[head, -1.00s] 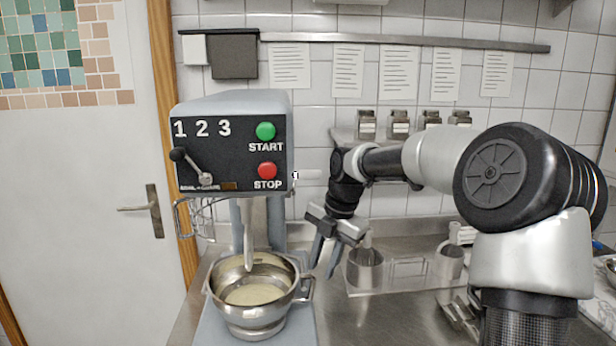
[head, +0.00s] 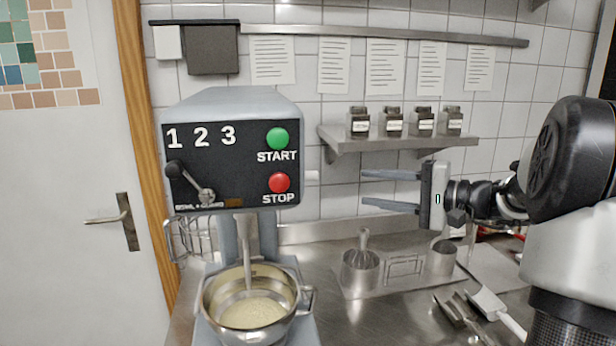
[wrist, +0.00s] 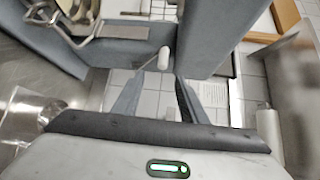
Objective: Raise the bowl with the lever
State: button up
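The mixer (head: 232,105) stands left of centre in the head view. Its steel bowl (head: 212,303), with pale batter inside, sits low under the mixer head around the beater. A pale lever knob (head: 312,176) sticks out from the mixer's right side; it also shows in the wrist view (wrist: 163,58), ahead of the fingertips. My gripper (head: 364,187) is open and empty, to the right of the knob and apart from it, fingers pointing left one above the other. Both fingers show in the wrist view (wrist: 155,88). The lever's rod is mostly hidden in the head view.
A wall shelf (head: 400,140) with several jars is above my gripper. Below it, a tray (head: 395,284) on the steel counter carries a whisk cup (head: 361,270) and another cup (head: 440,258). Scoops (head: 495,310) lie at the right. A door (head: 60,230) is at the left.

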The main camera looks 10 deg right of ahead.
aim_at(314, 179)
jog(key=x, duration=0.5)
jog(key=p+x, duration=0.1)
jog(key=x, duration=0.5)
jog(key=p+x, duration=0.1)
jog(key=x, duration=0.5)
jog(key=shift+w+r, duration=0.25)
jog(key=shift+r, duration=0.05)
jog(key=shift+d, duration=0.1)
grip_shut()
